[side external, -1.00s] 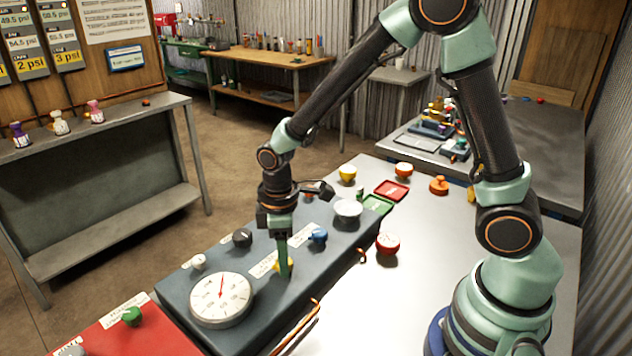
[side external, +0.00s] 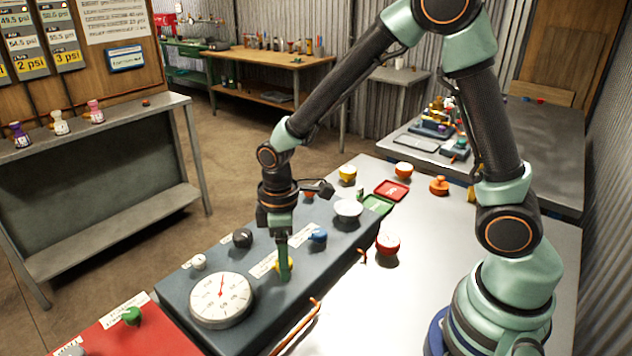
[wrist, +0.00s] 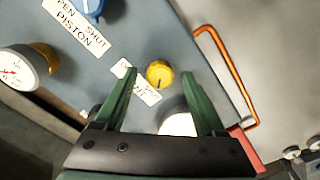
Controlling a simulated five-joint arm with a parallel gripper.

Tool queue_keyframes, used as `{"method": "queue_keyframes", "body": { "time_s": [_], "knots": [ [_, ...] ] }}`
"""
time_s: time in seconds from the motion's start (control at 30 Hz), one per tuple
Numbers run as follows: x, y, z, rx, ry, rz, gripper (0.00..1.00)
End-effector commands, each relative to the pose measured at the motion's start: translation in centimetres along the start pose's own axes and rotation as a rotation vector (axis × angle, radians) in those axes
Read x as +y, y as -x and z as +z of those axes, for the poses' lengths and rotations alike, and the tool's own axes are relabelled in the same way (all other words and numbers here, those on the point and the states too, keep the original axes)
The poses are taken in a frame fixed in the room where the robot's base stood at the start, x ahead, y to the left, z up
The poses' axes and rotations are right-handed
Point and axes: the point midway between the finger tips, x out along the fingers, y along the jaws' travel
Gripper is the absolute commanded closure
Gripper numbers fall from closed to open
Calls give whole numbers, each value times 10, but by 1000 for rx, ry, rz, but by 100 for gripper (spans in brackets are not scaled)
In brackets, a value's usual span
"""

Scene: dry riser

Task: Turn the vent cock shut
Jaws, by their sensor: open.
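A round yellow knob (wrist: 159,73) with a dark mark sits on the grey-blue panel (wrist: 190,25). A white label (wrist: 143,88) beside it is partly hidden by a finger, so I cannot read it fully. In the side view the yellow knob (side external: 277,266) is mostly hidden behind the fingers. My gripper (wrist: 160,75) is open, pointing down, one finger on each side of the knob. In the side view my gripper (side external: 284,275) is low over the panel. I cannot tell whether the fingers touch the knob.
A blue knob (side external: 317,236) labelled for the piston, a black knob (side external: 242,238) and a large white dial (side external: 221,299) stand close by on the panel. An orange pipe (wrist: 235,70) runs along its edge. A red panel (side external: 110,335) lies at the lower left.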

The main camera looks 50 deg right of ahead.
Motion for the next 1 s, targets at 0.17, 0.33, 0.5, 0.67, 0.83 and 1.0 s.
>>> {"method": "queue_keyframes", "body": {
  "time_s": [0.17, 0.33, 0.5, 0.67, 0.83, 1.0],
  "knots": [
    [1, 23, -1, 6, 0, 4, 28],
    [1, 59, -2, 8, 0, 5, 28],
    [1, 91, -1, 5, 0, 3, 28],
    [0, 110, -1, 3, 0, 2, 28],
    [0, 119, 0, 2, 0, 1, 28],
    [0, 119, 0, 1, 0, 1, 28]
  ]
}}
